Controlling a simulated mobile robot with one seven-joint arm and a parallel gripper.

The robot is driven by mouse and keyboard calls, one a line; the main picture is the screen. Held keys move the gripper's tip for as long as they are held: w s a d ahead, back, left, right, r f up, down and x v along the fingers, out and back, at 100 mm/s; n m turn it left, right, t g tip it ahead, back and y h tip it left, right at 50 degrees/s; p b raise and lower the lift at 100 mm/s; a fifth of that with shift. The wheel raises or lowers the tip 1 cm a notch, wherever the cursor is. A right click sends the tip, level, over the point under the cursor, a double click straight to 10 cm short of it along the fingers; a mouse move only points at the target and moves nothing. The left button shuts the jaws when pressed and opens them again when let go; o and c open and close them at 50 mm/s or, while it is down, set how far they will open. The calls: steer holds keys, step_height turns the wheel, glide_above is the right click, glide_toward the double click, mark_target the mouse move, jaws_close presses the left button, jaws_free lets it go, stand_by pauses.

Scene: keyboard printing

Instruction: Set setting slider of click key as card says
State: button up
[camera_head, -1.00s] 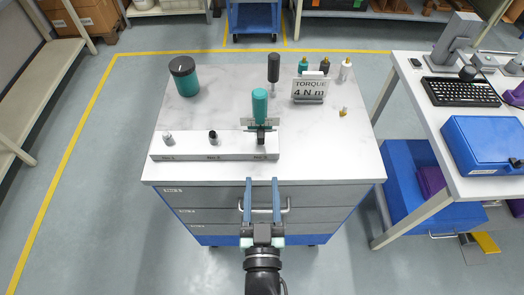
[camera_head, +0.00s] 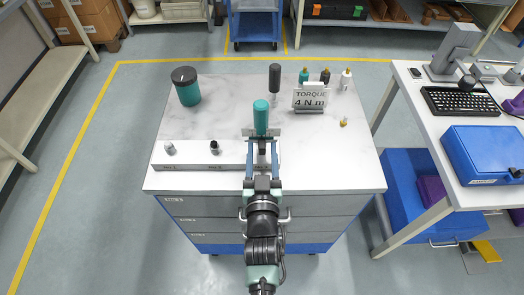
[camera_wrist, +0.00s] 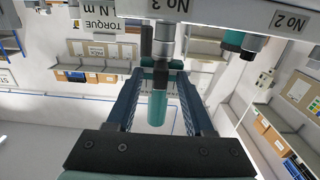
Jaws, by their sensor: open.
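The click key, with a teal handle (camera_head: 261,116), stands upright at the No 3 end of a white block (camera_head: 195,165). It also shows in the wrist view (camera_wrist: 158,100), where the picture is upside down. A small pale plate (camera_head: 248,132) crosses it below the handle; I cannot make out the slider's setting. The card (camera_head: 311,97) reads TORQUE 4 N m. My gripper (camera_head: 262,148) is open, level with the lower part of the key, with one finger on each side of it and a gap to both. In the wrist view, the gripper (camera_wrist: 158,75) frames the handle.
Small pegs stand at No 1 (camera_head: 170,148) and No 2 (camera_head: 214,148). Behind are a teal canister (camera_head: 187,90), a dark-handled tool (camera_head: 275,78) and several small bottles (camera_head: 345,80). A small yellow-tipped item (camera_head: 343,122) lies at right. The cabinet top is otherwise clear.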

jaws_close()
stand_by(1.4)
